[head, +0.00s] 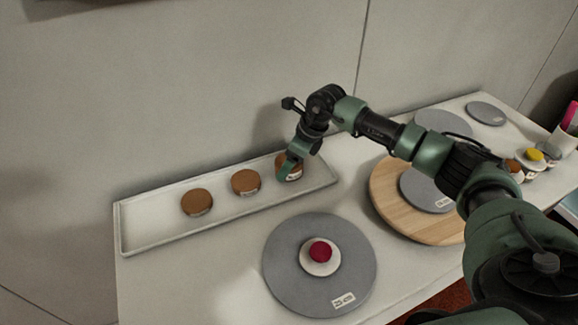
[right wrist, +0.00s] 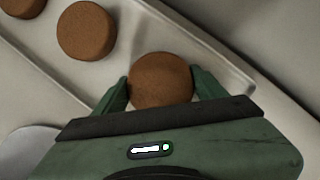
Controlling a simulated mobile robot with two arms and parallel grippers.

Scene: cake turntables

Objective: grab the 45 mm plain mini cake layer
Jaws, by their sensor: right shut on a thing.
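Three brown round mini cake layers stand in a row on a long white tray (head: 140,238): a left one (head: 197,202), a middle one (head: 245,182) and a right one (head: 281,159). Their labels are too small to read. My right gripper (head: 290,166) is at the right layer, with its fingers on either side. In the right wrist view my right gripper (right wrist: 160,86) is shut on this brown layer (right wrist: 161,78), which appears still at the tray. The middle layer (right wrist: 87,31) is beside it. My left gripper is not in view.
A grey turntable (head: 285,275) holds a white disc with a red ball in front of the tray. A wooden board (head: 388,205) with a grey disc (head: 425,190) lies to the right. Small jars (head: 533,160) stand at far right. A wall rises behind the tray.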

